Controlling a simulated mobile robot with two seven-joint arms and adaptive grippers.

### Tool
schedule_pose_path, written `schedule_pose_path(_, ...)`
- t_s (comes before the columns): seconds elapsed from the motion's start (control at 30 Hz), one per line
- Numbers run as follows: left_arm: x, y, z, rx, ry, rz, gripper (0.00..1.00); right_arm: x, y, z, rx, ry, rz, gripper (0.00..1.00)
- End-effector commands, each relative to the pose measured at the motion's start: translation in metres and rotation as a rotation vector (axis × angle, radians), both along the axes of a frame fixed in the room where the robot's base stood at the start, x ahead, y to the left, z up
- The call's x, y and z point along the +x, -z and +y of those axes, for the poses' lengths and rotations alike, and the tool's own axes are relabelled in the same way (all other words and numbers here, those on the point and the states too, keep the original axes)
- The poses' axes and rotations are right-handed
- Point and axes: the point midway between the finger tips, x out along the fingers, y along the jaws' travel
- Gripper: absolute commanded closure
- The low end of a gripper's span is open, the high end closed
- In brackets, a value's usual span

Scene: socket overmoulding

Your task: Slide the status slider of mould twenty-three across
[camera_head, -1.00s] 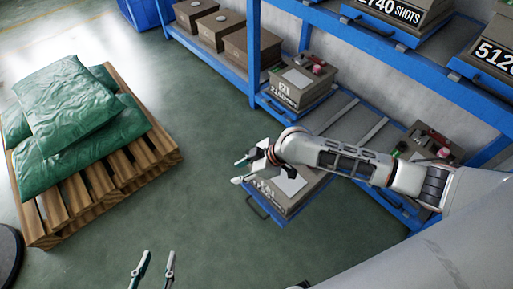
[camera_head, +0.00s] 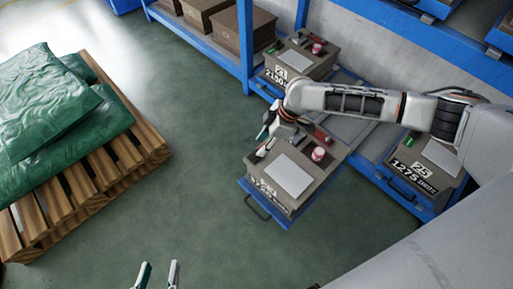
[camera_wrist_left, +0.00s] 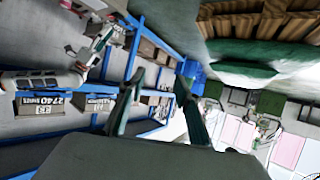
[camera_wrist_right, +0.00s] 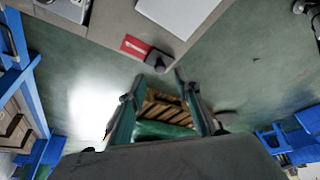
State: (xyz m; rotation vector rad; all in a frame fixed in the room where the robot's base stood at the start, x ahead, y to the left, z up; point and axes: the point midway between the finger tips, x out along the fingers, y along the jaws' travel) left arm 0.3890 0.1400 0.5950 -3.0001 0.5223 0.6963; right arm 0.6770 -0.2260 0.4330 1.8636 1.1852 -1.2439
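The grey-brown mould (camera_head: 312,185) sits on a pulled-out blue tray, with a white sheet on top and a front label too small to read surely. In the right wrist view its top edge carries a red plate (camera_wrist_right: 134,46) with a white mark and a dark slider knob (camera_wrist_right: 157,62) beside it. My right gripper (camera_head: 263,144) is at the mould's left edge in the head view. Its fingers are apart and empty, with the tips (camera_wrist_right: 158,84) close to the knob; contact cannot be told. My left gripper (camera_head: 157,274) is open and empty, low over the floor.
Mould 21 (camera_head: 302,65) stands behind and mould 25 (camera_head: 427,170) to the right, on the blue rack. Rack uprights (camera_head: 246,45) and an upper shelf border the space. A wooden pallet (camera_head: 125,155) with green sacks stands left; the floor between is clear.

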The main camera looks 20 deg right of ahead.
Motion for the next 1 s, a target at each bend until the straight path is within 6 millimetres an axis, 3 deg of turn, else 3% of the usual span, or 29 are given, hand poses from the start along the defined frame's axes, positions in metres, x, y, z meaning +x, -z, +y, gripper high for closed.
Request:
schedule_pose_path(0.03,-0.002,0.005,-0.002,-0.017,-0.005,0.011,0.67,-0.004,0.018,0.004,0.0,-0.001,0.014,0.67)
schedule_pose_path(0.2,-0.004,0.006,-0.015,-0.102,-0.024,0.025,0.67,0.001,0.04,0.012,0.001,0.0,0.011,0.67)
schedule_pose_path(0.57,-0.004,0.002,-0.021,-0.151,-0.038,0.023,0.67,0.007,0.04,0.015,0.0,0.0,-0.001,0.67)
schedule_pose_path(0.7,-0.004,0.002,-0.021,-0.149,-0.038,0.023,0.67,0.007,0.04,0.015,0.0,0.0,-0.001,1.0)
schedule_pose_path(0.87,-0.004,0.002,-0.021,-0.148,-0.037,0.025,0.67,0.007,0.041,0.014,0.0,0.001,0.0,1.0)
schedule_pose_path(1.0,-0.003,0.001,-0.02,-0.139,-0.035,0.02,0.67,0.014,0.04,-0.005,-0.001,0.007,0.001,1.0)
